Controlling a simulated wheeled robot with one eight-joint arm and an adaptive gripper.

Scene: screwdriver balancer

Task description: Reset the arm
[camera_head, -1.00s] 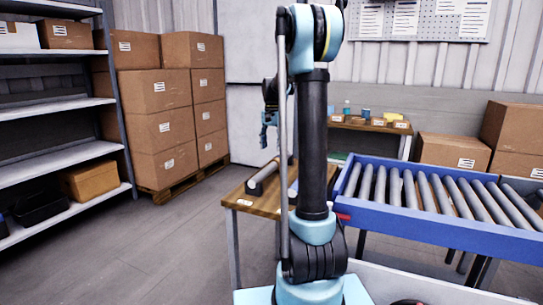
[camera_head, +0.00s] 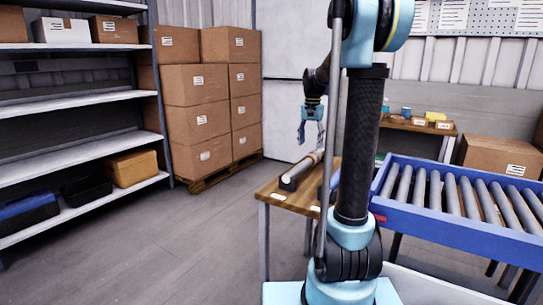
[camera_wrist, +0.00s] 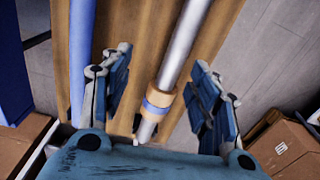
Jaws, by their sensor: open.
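My gripper (camera_head: 311,136) hangs fingers-down above the wooden table in the head view, with nothing between its fingers. In the wrist view my gripper (camera_wrist: 161,56) has its two blue fingers spread wide. A grey metal tube with a tan ring and a blue band (camera_wrist: 158,103) shows between and beyond the fingers, apart from them as far as I can tell. The same tube (camera_head: 297,174) lies on the wooden table (camera_head: 290,200) in the head view. A light blue tube (camera_wrist: 81,50) lies left of it in the wrist view. My arm hides part of the table.
A blue roller conveyor (camera_head: 455,225) stands right of the table. Stacked cardboard boxes (camera_head: 200,122) on a pallet and a metal shelf (camera_head: 85,155) stand at the left. A back table (camera_head: 400,125) holds small items. The floor (camera_head: 160,240) between shelf and table is clear.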

